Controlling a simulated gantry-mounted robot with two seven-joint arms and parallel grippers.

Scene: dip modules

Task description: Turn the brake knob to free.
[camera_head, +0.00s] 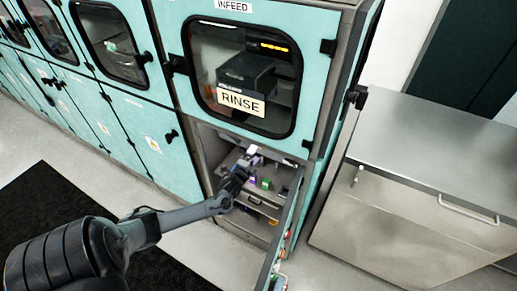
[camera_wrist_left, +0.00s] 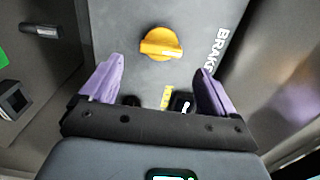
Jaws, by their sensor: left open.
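The brake knob (camera_wrist_left: 161,44) is a yellow rotary knob on a grey panel in the left wrist view, with its grip bar lying roughly crosswise in the picture. A small yellow label (camera_wrist_left: 167,97) sits below the knob, partly hidden by my gripper. My left gripper (camera_wrist_left: 160,80) is open, its purple fingers apart on either side below the knob, not touching it. In the head view my left gripper (camera_head: 243,164) reaches into the open lower compartment; the knob cannot be made out there. My right gripper is not in view.
The open cabinet door (camera_head: 284,225) stands right of my left arm. The teal cabinet with the RINSE window (camera_head: 245,75) is above the compartment. A steel counter (camera_head: 420,190) stands at the right. A black handle (camera_wrist_left: 40,30) shows left in the wrist view.

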